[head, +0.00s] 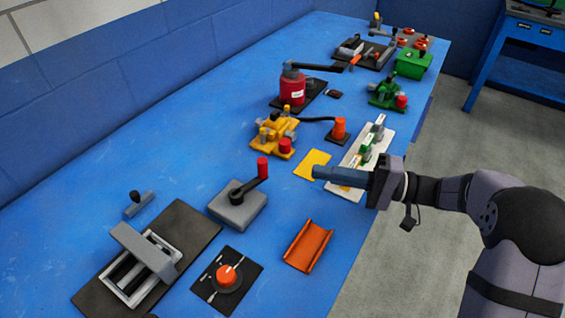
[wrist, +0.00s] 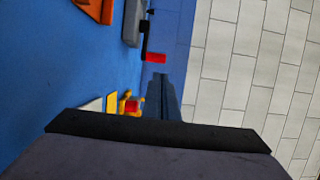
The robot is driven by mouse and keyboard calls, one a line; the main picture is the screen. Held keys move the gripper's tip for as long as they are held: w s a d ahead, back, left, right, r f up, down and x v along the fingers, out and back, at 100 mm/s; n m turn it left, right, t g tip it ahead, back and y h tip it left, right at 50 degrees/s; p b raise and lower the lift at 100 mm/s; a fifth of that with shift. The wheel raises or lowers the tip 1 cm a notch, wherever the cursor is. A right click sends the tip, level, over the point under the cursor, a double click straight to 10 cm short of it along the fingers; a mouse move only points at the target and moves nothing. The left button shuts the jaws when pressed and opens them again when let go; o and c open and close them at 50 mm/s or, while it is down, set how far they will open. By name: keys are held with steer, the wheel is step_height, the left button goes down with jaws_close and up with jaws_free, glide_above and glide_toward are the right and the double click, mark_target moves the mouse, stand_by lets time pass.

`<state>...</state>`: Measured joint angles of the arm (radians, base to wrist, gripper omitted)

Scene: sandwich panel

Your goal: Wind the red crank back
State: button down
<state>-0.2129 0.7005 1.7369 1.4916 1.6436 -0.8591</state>
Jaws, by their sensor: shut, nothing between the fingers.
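The crank is a black arm (head: 244,185) with an upright red handle (head: 263,168), mounted on a grey box (head: 237,206) on the blue table. In the head view the arm slants up and to the right from its pivot to the handle. The red handle also shows in the wrist view (wrist: 155,57), just beyond my fingertips, beside the grey box (wrist: 132,22). My gripper (head: 317,172) is shut and empty. Its fingers point left toward the handle, with a clear gap between them in the head view.
An orange channel piece (head: 308,246) and a red knob on a black plate (head: 229,276) lie nearer. A yellow plate (head: 312,164) and a white panel (head: 373,151) lie by my gripper. A yellow valve block (head: 274,132) stands behind. A sliding grey frame (head: 145,250) is at left.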

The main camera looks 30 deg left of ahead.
steer(key=shift+d, duration=0.1)
steer(key=shift+p+x, duration=0.7)
steer(key=shift+x, duration=4.35)
steer(key=shift+f, duration=0.1)
steer(key=shift+d, duration=0.1)
